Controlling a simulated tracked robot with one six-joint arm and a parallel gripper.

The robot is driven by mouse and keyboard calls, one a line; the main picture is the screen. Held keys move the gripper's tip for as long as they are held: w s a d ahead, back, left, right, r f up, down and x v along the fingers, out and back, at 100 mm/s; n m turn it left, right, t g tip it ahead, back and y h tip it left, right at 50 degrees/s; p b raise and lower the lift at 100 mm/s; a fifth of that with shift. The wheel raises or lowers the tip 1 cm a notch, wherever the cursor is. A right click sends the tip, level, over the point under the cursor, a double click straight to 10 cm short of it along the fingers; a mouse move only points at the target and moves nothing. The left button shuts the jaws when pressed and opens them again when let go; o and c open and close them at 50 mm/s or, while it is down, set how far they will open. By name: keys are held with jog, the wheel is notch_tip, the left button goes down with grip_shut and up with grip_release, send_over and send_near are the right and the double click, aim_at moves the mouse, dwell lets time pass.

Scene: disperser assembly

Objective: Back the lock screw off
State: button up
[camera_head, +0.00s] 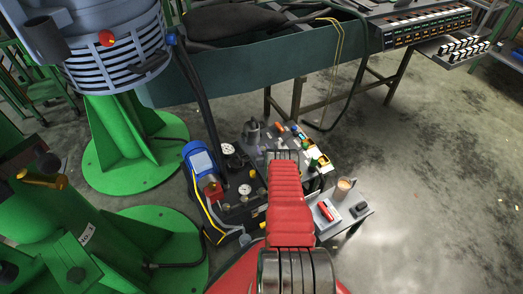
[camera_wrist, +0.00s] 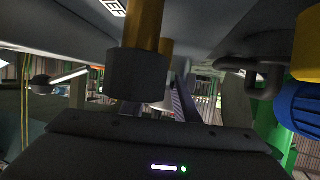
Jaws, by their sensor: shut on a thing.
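In the wrist view, a brass-coloured shaft with a dark, faceted head, which I take as the lock screw (camera_wrist: 137,72), points down from a dark grey surface above. My gripper (camera_wrist: 152,108) is shut on its head, right in front of the gripper's body. The finger contact is partly hidden by the head and lies in shadow. The screw looks upright in this view. How far its shaft sits in the part above cannot be told. In the head view my red arm reaches up the middle, and neither the gripper nor the held screw can be made out.
In the wrist view a blue ribbed part (camera_wrist: 300,108) and a dark hook (camera_wrist: 262,75) are close at right. In the head view, green stands (camera_head: 130,160) fill the left, a blue motor unit (camera_head: 200,165) and small tables are mid-picture. Floor at right (camera_head: 440,190) is clear.

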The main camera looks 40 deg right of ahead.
aim_at(263, 149)
jog(key=shift+w+a+r, duration=0.1)
jog(key=shift+w+r, duration=0.25)
jog(key=shift+w, duration=0.05)
jog(key=o, duration=0.8)
jog(key=shift+c, duration=0.2)
jog(key=shift+o, duration=1.4)
jog(key=shift+s+f, duration=0.25)
jog(key=shift+s, duration=0.1)
jog(key=shift+s, duration=0.1)
jog(key=shift+v, duration=1.7)
jog(key=v, duration=1)
